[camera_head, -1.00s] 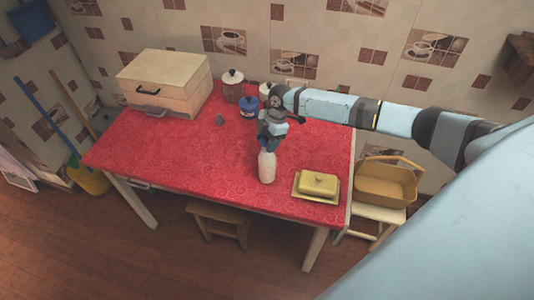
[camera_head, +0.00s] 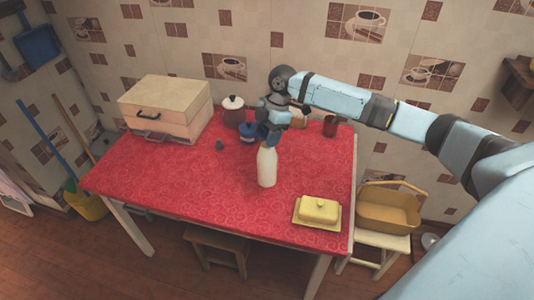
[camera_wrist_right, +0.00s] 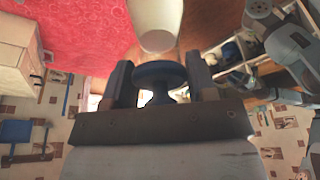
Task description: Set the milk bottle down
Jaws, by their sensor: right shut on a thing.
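The milk bottle (camera_head: 267,168) is white and looks upright, over the front middle part of the red-covered table (camera_head: 190,175). My right gripper (camera_head: 270,136) is at its top, with the fingers pointing down. In the right wrist view the two fingers (camera_wrist_right: 158,78) stand on either side of a blue knob-like piece, and the white bottle (camera_wrist_right: 160,18) shows just beyond it. The gripper is shut on the bottle. I cannot tell whether the bottle's base touches the cloth. My left gripper is in neither view.
A yellow butter dish (camera_head: 318,211) stands right of the bottle. A small dark object (camera_head: 219,145) lies further left. The left-front cloth is clear.

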